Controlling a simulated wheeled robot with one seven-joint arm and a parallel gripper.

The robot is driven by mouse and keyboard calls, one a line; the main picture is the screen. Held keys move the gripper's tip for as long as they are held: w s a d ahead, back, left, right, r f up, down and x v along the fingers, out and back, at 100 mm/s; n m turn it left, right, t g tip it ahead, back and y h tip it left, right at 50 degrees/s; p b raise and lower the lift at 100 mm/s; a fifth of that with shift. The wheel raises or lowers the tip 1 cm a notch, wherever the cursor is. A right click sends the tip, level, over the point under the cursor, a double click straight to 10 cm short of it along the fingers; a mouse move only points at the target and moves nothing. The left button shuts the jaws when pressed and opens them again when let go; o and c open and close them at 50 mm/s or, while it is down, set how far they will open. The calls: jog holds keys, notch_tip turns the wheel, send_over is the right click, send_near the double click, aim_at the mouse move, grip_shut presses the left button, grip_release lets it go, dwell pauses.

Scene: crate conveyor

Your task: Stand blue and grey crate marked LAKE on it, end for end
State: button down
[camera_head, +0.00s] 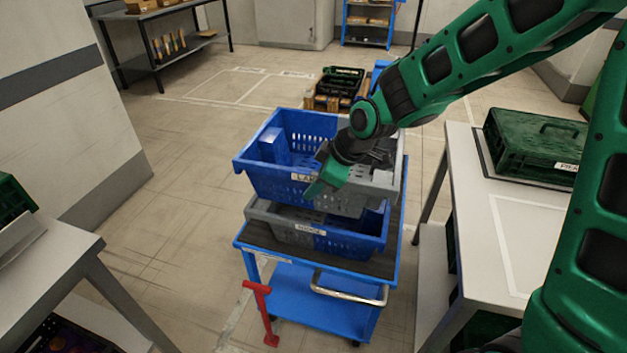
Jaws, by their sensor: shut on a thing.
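The crate marked LAKE (262,181) is blue at its left end and grey at its right end. It is level, directly over a second crate (275,229), which is grey at its left end and blue at its right. The lower crate has a front label that I cannot read surely, and it stands on a blue cart (250,238). My gripper (322,182) is shut on the LAKE crate at its front wall, just right of the label, and partly hides its grey end. I cannot tell whether the upper crate rests on the lower one or hangs slightly above it.
A red-handled bar (262,310) and a metal handle (350,292) are at the cart's front. A table (490,225) with a green lidded crate (535,148) stands right. Another table (45,275) stands front left. Black crates (340,82) sit behind on a pallet. Floor left is clear.

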aim_at(314, 198)
jog(key=shift+f, duration=1.7)
jog(key=c, duration=1.6)
grip_release()
jog(key=v, duration=1)
jog(key=shift+d+r, duration=0.15)
jog(key=shift+r, duration=0.15)
jog(key=shift+d, duration=0.1)
